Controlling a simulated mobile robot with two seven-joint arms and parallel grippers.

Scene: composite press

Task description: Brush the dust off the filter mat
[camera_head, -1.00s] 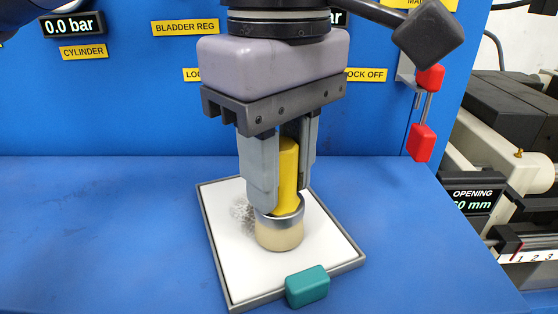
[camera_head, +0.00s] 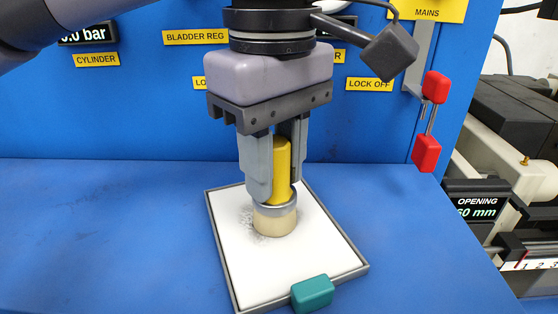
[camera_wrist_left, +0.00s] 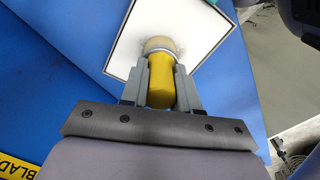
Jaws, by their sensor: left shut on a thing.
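The filter mat (camera_head: 305,255) is a white sheet in a grey frame, flat on the blue bench; it also shows in the left wrist view (camera_wrist_left: 193,18). A grey patch of dust (camera_head: 268,240) lies on its upper left part, partly hidden behind the brush. My left gripper (camera_head: 277,190) is shut on the yellow handle of the brush (camera_head: 283,172), which is upright with its pale bristles down at the mat, over the dust. The brush also shows in the left wrist view (camera_wrist_left: 161,85). A teal block (camera_head: 312,293) sits at the mat's front edge. My right gripper is not in view.
A blue panel (camera_head: 150,120) with labels and a display stands behind the bench. A red-handled lever (camera_head: 427,152) hangs at its right. A press with an opening display (camera_head: 482,205) is at the far right. The blue bench (camera_head: 100,240) left of the mat is clear.

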